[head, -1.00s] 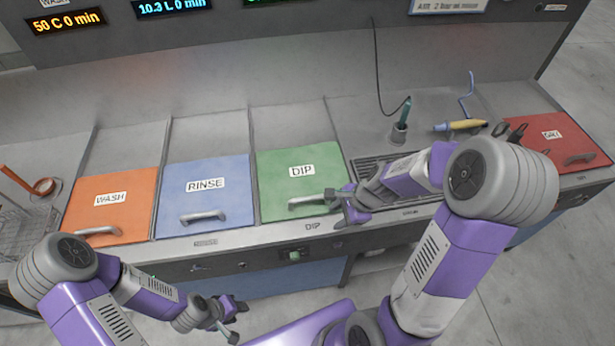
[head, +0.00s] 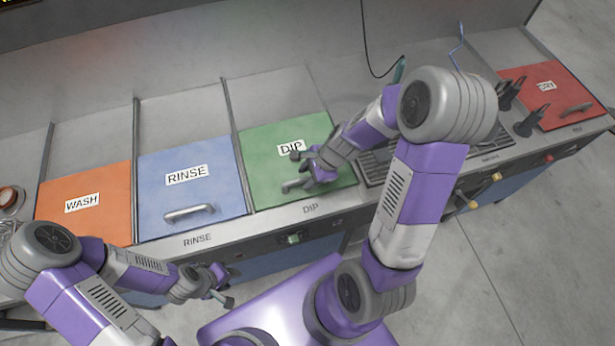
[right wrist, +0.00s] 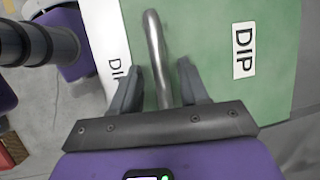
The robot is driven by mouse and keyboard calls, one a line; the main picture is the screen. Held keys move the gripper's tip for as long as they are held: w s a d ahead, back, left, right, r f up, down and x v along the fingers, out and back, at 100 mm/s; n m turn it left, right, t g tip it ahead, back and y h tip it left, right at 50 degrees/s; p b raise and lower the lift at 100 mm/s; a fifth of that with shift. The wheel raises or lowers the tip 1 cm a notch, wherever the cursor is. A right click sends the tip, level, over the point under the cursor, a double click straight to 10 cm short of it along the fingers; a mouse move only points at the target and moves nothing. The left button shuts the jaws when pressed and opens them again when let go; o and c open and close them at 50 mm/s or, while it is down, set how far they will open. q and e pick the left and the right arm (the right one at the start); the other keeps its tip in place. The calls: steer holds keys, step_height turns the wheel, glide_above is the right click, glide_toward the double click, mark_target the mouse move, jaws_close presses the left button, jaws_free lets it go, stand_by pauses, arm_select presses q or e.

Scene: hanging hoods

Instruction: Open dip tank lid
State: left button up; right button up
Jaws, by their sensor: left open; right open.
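The green dip tank lid (head: 262,136) lies flat and closed over its tank, with a white DIP label (head: 291,148). Its metal bar handle (head: 292,186) is near the front edge, and my right gripper partly covers it in the head view. My right gripper (head: 306,172) is open at the handle. In the right wrist view the handle (right wrist: 156,50) runs in between the two spread fingers of the right gripper (right wrist: 160,88), with gaps visible beside it. My left gripper (head: 226,286) is open and empty, low in front of the counter, away from the lid.
The blue RINSE lid (head: 190,160) and orange WASH lid (head: 100,190) lie closed to the left. A drain grate (head: 372,170) lies right of the dip lid. A red lid (head: 550,85) and dark clamp-like tools (head: 530,122) are at the far right.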

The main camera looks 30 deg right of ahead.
jaws_close()
stand_by(0.3)
